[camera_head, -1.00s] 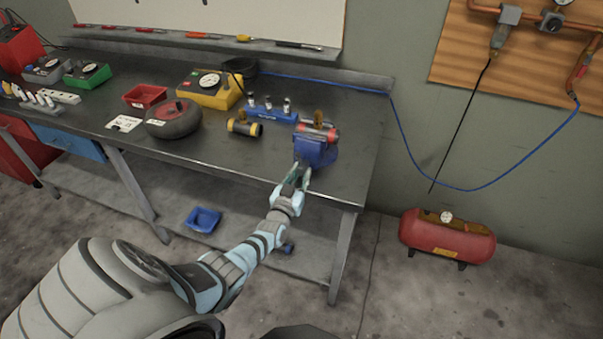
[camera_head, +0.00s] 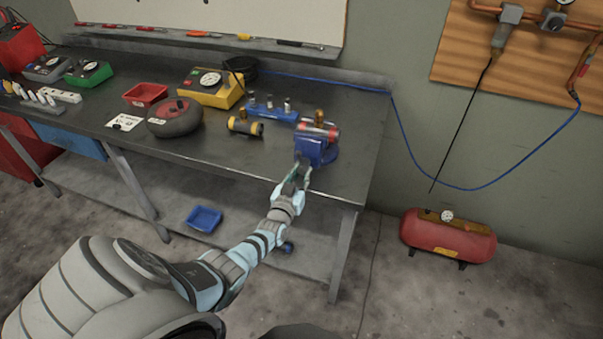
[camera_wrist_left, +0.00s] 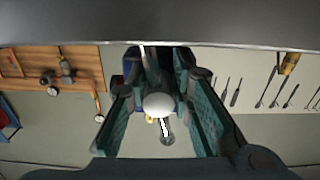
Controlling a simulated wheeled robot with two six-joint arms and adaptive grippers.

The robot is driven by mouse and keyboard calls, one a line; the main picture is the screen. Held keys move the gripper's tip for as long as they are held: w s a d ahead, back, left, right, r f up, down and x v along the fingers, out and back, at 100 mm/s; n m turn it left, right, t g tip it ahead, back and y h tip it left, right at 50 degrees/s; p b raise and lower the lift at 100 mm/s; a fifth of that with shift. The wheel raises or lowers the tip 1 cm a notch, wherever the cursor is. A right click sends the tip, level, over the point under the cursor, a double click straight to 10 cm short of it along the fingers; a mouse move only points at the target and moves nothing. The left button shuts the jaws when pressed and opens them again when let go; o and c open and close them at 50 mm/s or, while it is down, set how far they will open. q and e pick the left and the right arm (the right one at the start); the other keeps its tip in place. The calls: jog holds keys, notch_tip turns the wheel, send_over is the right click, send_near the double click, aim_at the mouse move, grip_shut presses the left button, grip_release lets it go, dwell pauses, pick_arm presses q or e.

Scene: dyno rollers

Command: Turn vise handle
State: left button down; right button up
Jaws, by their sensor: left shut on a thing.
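The blue vise (camera_head: 312,150) sits on the workbench near its front right corner. It holds a red and grey cylinder with a brass fitting (camera_head: 319,117) on top. My left gripper (camera_head: 301,172) is at the front of the vise, shut on its handle. In the left wrist view, the handle's pale round knob (camera_wrist_left: 158,104) lies between the two green-padded fingers (camera_wrist_left: 160,78), with a grey bar behind it. Part of the blue vise (camera_wrist_left: 132,64) shows behind the fingers. The handle is mostly hidden by the gripper in the head view. My right gripper is not in view.
The dark workbench (camera_head: 240,160) also carries a yellow-and-black cylinder (camera_head: 245,127), a blue rack (camera_head: 270,112), a round dark wheel (camera_head: 174,118) and a yellow gauge box (camera_head: 211,89). A red air tank (camera_head: 448,237) stands on the floor at the right.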

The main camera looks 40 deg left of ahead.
pick_arm(q)
jog(key=shift+w+r, duration=0.1)
jog(key=shift+r, duration=0.1)
jog(key=c, duration=1.4)
grip_release()
jog(key=shift+d, duration=0.1)
jog(key=shift+s, duration=0.2)
